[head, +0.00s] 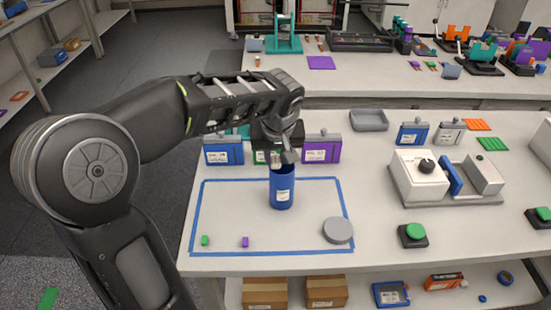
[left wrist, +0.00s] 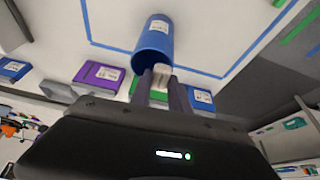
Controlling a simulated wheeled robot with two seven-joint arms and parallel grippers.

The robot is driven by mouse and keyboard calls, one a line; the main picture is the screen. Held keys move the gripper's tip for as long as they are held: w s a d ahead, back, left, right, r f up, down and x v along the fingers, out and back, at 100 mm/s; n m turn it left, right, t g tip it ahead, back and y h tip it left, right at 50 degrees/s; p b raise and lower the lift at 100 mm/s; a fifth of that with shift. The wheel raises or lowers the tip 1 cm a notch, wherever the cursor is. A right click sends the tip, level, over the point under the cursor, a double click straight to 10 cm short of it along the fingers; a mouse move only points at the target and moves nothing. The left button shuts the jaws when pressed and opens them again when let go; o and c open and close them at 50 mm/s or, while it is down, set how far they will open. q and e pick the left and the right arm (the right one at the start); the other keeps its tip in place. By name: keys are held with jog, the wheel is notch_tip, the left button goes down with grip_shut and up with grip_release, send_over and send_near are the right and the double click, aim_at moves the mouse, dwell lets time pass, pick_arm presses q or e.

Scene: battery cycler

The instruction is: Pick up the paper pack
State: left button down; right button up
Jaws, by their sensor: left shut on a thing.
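My left gripper (head: 288,157) is at the mouth of an upright, open blue can (head: 282,188). In the left wrist view, the two dark fingers (left wrist: 162,88) are shut on a small whitish block (left wrist: 163,75), which looks like the paper pack. Its near end overlaps the can (left wrist: 153,42) in the picture; I cannot tell whether it is above the mouth or partly inside. In the head view the pack is mostly hidden by the gripper. My right gripper is not in view.
Blue tape (head: 199,215) outlines an area around the can. A grey round lid (head: 338,230), a green block (head: 205,240) and a purple block (head: 245,241) lie there. Labelled blue (head: 223,151) and purple (head: 322,149) boxes stand behind. A white machine (head: 421,177) stands at right.

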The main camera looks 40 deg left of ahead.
aim_at(276, 160)
pick_arm(q)
notch_tip(276, 160, up, 10)
jog(key=shift+b, duration=0.45)
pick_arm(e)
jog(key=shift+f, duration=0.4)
